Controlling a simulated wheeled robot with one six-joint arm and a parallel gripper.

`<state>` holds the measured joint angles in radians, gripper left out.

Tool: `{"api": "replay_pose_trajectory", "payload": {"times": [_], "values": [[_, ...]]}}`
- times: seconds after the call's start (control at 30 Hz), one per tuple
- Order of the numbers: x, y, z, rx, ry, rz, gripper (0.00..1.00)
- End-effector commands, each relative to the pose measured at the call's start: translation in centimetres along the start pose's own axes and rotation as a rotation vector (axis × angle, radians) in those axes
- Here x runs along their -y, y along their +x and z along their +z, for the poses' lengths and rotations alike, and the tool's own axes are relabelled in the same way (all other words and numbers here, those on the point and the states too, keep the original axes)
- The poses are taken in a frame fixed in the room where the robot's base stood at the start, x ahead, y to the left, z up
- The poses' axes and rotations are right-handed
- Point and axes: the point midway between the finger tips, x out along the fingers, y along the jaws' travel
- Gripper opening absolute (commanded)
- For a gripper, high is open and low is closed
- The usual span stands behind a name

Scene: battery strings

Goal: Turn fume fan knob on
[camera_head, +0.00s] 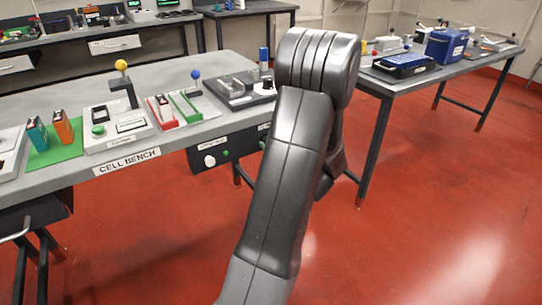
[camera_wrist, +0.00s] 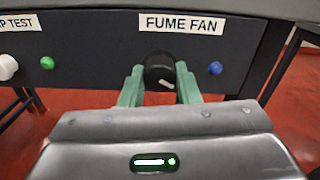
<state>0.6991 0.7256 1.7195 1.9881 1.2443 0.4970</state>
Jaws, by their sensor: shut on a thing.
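The fume fan knob (camera_wrist: 158,66) is round and black, on a dark panel under the FUME FAN label (camera_wrist: 181,24). Its white pointer mark points down and slightly right. My gripper (camera_wrist: 160,76) has its green fingers on either side of the knob, shut on it. A blue lamp (camera_wrist: 215,68) sits right of the knob. In the head view my own arm hides the gripper and the fume fan knob.
A white knob (camera_wrist: 8,67) and a green lamp (camera_wrist: 47,62) lie to the left on the panel. The cell bench (camera_head: 108,180) above carries several devices. Another table (camera_head: 440,75) stands at the right. Red floor between them is clear.

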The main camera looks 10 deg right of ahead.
Motion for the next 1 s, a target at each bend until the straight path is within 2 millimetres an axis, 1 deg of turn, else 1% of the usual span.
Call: {"api": "replay_pose_trajectory", "payload": {"times": [0.03, 0.3, 0.5, 0.73, 1.0], "values": [[-0.12, -0.03, -0.73, 0.0, -0.047, 0.0, 0.07], [-0.08, -0.03, -0.64, 0.0, -0.277, 0.0, 0.07], [-0.05, -0.02, -0.45, 0.0, -0.401, 0.0, 0.07], [-0.03, -0.03, -0.29, -0.002, -0.484, 0.001, 0.07], [-0.02, -0.04, -0.16, -0.003, -0.514, 0.002, 0.07]]}}
